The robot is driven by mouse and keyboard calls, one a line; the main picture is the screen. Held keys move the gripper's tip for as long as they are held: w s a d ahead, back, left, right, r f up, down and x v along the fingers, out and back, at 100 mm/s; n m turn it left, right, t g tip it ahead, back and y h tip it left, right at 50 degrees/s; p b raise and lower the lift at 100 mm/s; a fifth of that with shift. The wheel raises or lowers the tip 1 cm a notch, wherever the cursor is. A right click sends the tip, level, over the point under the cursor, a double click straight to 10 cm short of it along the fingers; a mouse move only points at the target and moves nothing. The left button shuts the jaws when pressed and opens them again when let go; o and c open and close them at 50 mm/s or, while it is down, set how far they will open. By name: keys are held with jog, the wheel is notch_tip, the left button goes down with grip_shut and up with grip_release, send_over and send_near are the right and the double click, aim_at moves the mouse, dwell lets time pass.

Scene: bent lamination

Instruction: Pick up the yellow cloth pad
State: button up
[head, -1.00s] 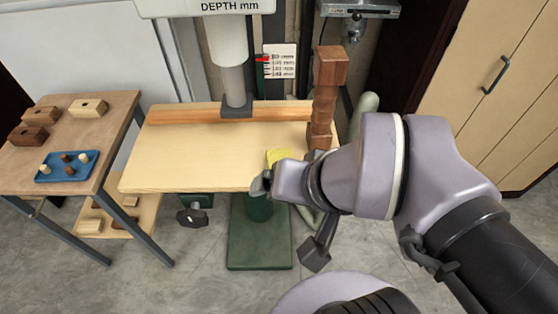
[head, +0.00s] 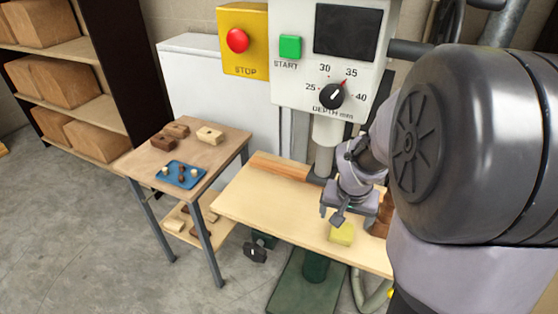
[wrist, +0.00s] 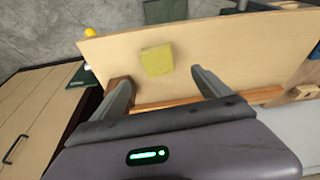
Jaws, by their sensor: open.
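The yellow cloth pad (head: 342,234) lies flat on the light wooden work table (head: 270,205), towards its right part near the front edge. My gripper (head: 347,212) is above the table, just behind and over the pad in the head view. In the wrist view the pad (wrist: 157,60) lies beyond the two open fingers (wrist: 160,85), roughly between their lines. The fingers are apart and nothing is between them. The gripper does not appear to touch the pad.
A wooden fence (head: 278,168) runs along the table's back, with a brown wooden post (head: 382,222) at its right, partly hidden by my arm. The drill machine (head: 325,60) with its dial stands behind. A side table (head: 222,150) at left holds wooden blocks and a blue tray (head: 182,174).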

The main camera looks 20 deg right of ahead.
aim_at(342, 230)
jog(key=b+x, duration=0.2)
jog(key=x, duration=0.7)
jog(key=shift+s, duration=0.1)
jog(key=shift+c, duration=0.2)
